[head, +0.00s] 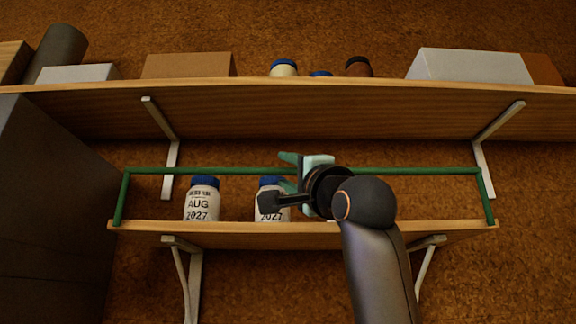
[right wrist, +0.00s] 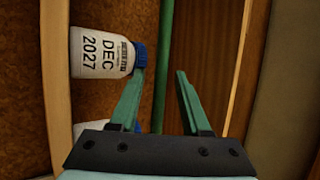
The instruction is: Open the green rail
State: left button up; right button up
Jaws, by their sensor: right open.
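The green rail (head: 235,171) runs along the front of the lower shelf (head: 240,235), with an upright bar at each end. It stands raised above the shelf edge, in front of the bottles. My right gripper (head: 289,172) is at the middle of the rail, open, with one finger above the bar and one below. In the right wrist view, the rail (right wrist: 165,60) passes between the two open fingers (right wrist: 161,85); I cannot tell whether they touch it. My left gripper is not in view.
A white blue-capped bottle marked AUG 2027 (head: 202,203) stands on the lower shelf. Another bottle (head: 268,205) is partly hidden by my gripper. A bottle marked DEC 2027 (right wrist: 100,52) shows close to one finger. The upper shelf (head: 300,105) holds boxes and jars. A dark cabinet (head: 50,220) stands left.

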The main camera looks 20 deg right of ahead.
grip_shut()
dwell(0.3)
dwell(1.1)
